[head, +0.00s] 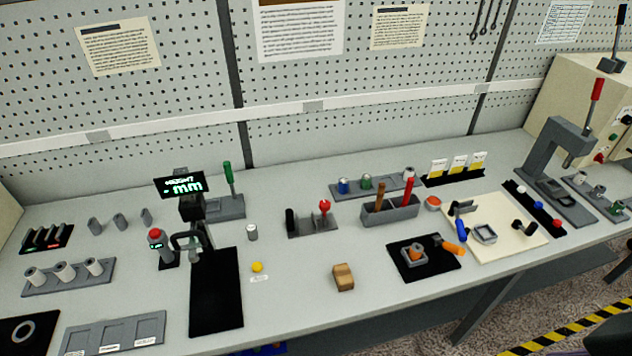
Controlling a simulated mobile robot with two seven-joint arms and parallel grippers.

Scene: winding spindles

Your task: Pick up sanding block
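A small brown wooden block (343,277), which looks like the sanding block, lies on the grey bench near its front edge, right of the middle of the head view. Its top is lighter than its sides, and nothing touches it. Neither of my grippers shows in the head view.
A black mat (216,312) below a height gauge with a lit display (181,185) is to the block's left. A yellow button (257,267) is nearer. A black pad (408,272) with an orange-and-grey part lies to the right. A grey tool bin (391,212) stands behind. Bench around the block is clear.

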